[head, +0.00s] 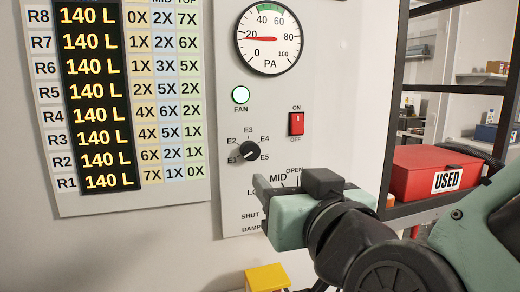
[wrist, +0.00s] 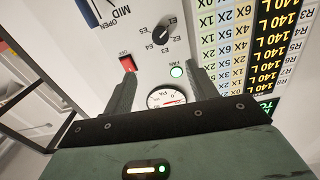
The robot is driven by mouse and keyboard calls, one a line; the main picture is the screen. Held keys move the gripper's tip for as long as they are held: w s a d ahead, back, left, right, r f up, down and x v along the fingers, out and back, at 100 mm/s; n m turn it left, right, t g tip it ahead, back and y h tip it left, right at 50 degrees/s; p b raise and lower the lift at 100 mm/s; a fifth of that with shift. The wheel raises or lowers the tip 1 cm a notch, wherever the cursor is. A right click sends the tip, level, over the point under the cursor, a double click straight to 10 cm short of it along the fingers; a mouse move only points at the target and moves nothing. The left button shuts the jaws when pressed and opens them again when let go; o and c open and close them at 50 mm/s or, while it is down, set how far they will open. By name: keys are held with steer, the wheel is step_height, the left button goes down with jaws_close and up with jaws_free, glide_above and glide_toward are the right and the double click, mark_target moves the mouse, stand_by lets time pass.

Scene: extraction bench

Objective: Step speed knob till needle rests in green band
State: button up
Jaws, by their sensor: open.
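The speed knob (head: 250,151) is a small black dial with a pale pointer mark, ringed by labels E1 to E5. The mark seems to lie toward E1. The knob also shows in the wrist view (wrist: 167,33). The round PA gauge (head: 268,48) is above it. Its red needle rests near 20, left of and below the green band (head: 270,8) at the top. In the wrist view the gauge (wrist: 163,99) is partly hidden by my gripper. My gripper (head: 264,199) is open and empty, below and slightly right of the knob, apart from it; its fingers also show in the wrist view (wrist: 160,84).
The FAN lamp (head: 240,94) glows green. A red switch (head: 296,124) is right of the knob. My gripper hides part of the damper scale (head: 250,216). A display board (head: 185,190) is left; a red USED box (head: 428,172) sits on a dark rack right. A yellow block (head: 267,277) is below.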

mark_target(252, 152)
steer(key=p+x, duration=0.7)
steer(key=x, duration=0.9)
steer(key=shift+w+a, duration=0.1)
steer(key=shift+w, duration=0.1)
steer(key=c, duration=1)
